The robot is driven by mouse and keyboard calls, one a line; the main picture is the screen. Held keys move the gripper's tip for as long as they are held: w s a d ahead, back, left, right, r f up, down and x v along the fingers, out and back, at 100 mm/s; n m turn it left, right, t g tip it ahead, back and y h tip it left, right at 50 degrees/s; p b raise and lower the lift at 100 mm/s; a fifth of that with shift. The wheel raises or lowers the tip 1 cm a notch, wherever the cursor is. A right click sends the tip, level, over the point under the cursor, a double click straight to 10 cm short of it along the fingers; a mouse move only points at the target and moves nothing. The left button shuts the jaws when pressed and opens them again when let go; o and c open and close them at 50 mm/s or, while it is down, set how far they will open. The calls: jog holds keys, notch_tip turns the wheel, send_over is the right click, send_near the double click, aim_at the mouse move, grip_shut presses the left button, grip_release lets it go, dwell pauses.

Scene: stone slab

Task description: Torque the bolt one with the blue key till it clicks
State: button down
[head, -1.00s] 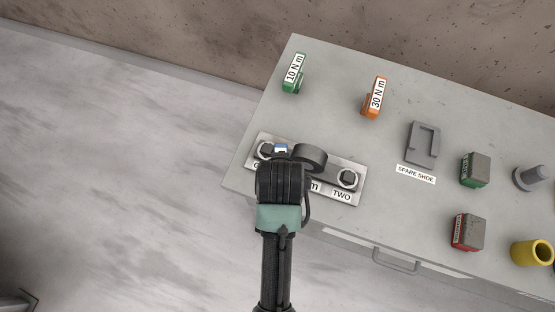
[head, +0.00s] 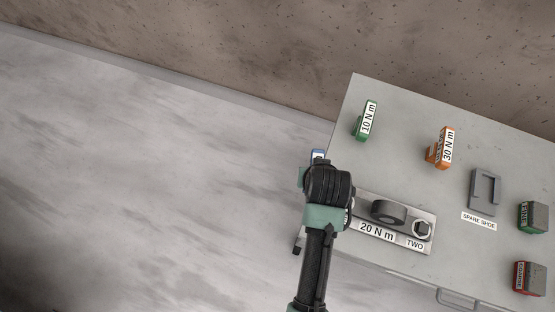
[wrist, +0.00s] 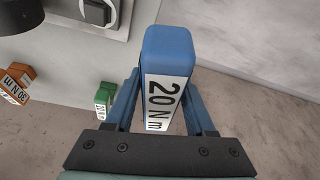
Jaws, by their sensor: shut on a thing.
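My gripper (wrist: 166,88) is shut on the blue key (wrist: 168,52), a block with a white "20 N m" label. In the head view a small part of the blue key (head: 318,155) shows past my wrist, at the bench's left edge. It is apart from bolt two. The metal bolt plate (head: 404,238) lies at the bench's front left, marked "20 N m" and "TWO". Bolt two (head: 422,229) is at its right end, with a dark round part (head: 388,212) left of it. Bolt one's end is hidden behind my arm in the head view.
The green 10 N m key (head: 366,121) and orange 30 N m key (head: 441,148) stand towards the back of the grey bench. A spare shoe (head: 485,190), a green block (head: 533,217) and a red block (head: 529,279) are to the right. Open floor lies left.

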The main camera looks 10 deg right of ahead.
jog(key=s+d+r+m+h+p, duration=0.1)
jog(key=s+d+m+p, duration=0.1)
jog(key=d, duration=0.6)
jog(key=s+p, duration=0.1)
jog(key=s, duration=0.1)
jog(key=shift+s+d+r+m, duration=0.3)
jog(key=shift+s+d+m, duration=0.1)
jog(key=shift+r+p, duration=0.1)
jog(key=shift+p, duration=0.35)
jog(key=shift+f+b, duration=1.6)
jog(key=shift+f, duration=1.05)
jog(key=shift+p, duration=0.35)
jog(key=shift+f+b, duration=0.5)
jog(key=shift+f, duration=0.3)
